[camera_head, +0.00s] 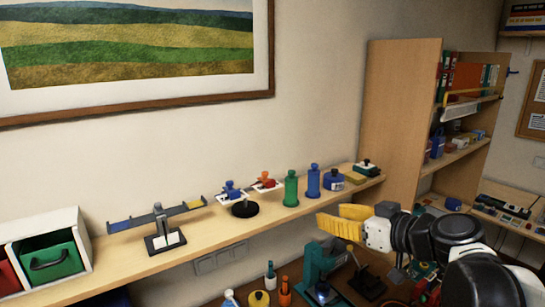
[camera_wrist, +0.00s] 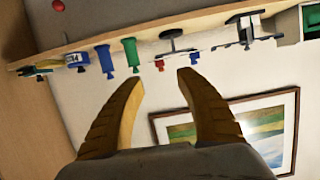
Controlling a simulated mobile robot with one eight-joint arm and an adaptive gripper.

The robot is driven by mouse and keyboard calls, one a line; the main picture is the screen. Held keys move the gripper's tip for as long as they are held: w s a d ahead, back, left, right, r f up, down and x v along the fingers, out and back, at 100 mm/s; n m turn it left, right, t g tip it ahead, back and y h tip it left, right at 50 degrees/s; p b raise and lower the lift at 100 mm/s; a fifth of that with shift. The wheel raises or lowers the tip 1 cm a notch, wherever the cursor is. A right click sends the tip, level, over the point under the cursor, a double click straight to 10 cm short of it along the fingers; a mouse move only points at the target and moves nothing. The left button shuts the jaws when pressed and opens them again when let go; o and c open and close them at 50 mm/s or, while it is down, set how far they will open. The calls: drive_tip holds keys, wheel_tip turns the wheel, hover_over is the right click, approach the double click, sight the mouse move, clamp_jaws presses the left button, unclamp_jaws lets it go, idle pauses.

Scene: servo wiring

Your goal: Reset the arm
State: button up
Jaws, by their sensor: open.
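My gripper (camera_head: 345,222) has yellow ribbed fingers and extends to the left from my black and white arm in the head view, in front of the wooden shelf (camera_head: 205,252). In the wrist view the two fingers of my gripper (camera_wrist: 160,85) stand apart with nothing between them. The wrist picture is upside down, with the shelf along its top and the framed picture (camera_wrist: 290,135) below.
The shelf holds a balance (camera_head: 160,238), a green bottle (camera_head: 291,190), a blue bottle (camera_head: 313,182) and a box with a green drawer (camera_head: 48,260). A tall bookcase (camera_head: 400,120) stands at right. A green device (camera_head: 315,265) and small bottles stand below the shelf.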

drive_tip(key=s+a+f+m+g+h+b, duration=0.1)
drive_tip(key=s+a+f+g+b, duration=0.2)
drive_tip(key=f, duration=0.7)
drive_tip(key=s+d+f+m+h+b, duration=0.2)
drive_tip(key=s+f+b, duration=0.3)
drive_tip(key=f, duration=0.3)
drive_tip(key=s+d+f+m+g+h+b, duration=0.1)
drive_tip(key=s+d+f+h+b, duration=0.1)
drive_tip(key=s+f+b, duration=0.3)
drive_tip(key=s+d+f+m+g+h+b, duration=0.1)
drive_tip(key=s+f+b, duration=0.4)
drive_tip(key=f, duration=0.6)
drive_tip(key=shift+d+m+h, duration=0.8)
drive_tip(key=shift+d+h, duration=0.25)
drive_tip(key=shift+h, duration=0.05)
drive_tip(key=shift+w, duration=0.1)
